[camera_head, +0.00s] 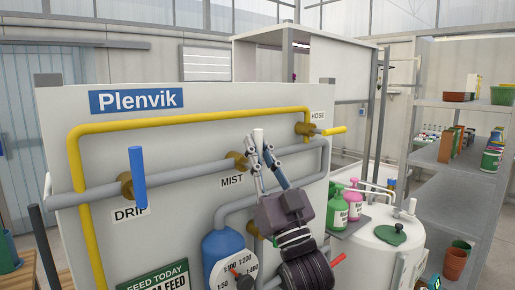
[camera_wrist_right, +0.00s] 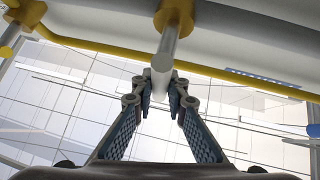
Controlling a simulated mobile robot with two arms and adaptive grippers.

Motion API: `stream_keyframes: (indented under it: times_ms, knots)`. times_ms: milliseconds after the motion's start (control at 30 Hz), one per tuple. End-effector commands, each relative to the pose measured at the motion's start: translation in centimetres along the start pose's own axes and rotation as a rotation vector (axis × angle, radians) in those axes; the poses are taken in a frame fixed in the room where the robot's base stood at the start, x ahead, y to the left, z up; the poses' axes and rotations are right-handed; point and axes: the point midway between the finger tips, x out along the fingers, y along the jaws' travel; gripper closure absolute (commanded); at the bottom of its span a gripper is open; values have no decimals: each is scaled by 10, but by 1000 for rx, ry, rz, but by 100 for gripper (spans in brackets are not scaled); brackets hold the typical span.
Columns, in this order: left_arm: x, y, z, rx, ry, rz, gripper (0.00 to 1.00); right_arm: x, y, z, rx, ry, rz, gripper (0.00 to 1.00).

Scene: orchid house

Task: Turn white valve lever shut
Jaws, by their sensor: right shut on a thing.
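The white valve lever (camera_head: 258,138) points up from the brass valve (camera_head: 240,161) over the MIST label on the panel. In the right wrist view the lever (camera_wrist_right: 163,62) runs from the brass fitting (camera_wrist_right: 174,15) down between my fingertips. My right gripper (camera_head: 270,158) is shut on the lever near its free end, and the fingers hide part of it in the head view. The fingertips also show in the wrist view (camera_wrist_right: 160,92). My left gripper is not in view.
A red lever (camera_head: 338,260) is right of my right wrist. A white tank (camera_head: 385,255) and grey shelves (camera_head: 430,195) stand to the right.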

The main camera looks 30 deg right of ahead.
Motion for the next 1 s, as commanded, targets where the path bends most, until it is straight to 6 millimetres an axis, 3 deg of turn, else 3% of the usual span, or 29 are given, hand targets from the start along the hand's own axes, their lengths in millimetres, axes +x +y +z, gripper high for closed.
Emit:
stream_keyframes:
  times_ms: [200, 567, 767, 1000]
  knots:
    - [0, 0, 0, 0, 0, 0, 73, 0, 0, 1, 2, -3, 0, 69]
    - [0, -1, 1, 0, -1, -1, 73, -4, 0, 1, 1, -2, 0, 69]
    - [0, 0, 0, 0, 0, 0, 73, -29, 0, 2, 2, -6, 0, 69]
    - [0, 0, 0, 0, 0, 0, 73, -71, 0, 2, 2, -7, 1, 69]
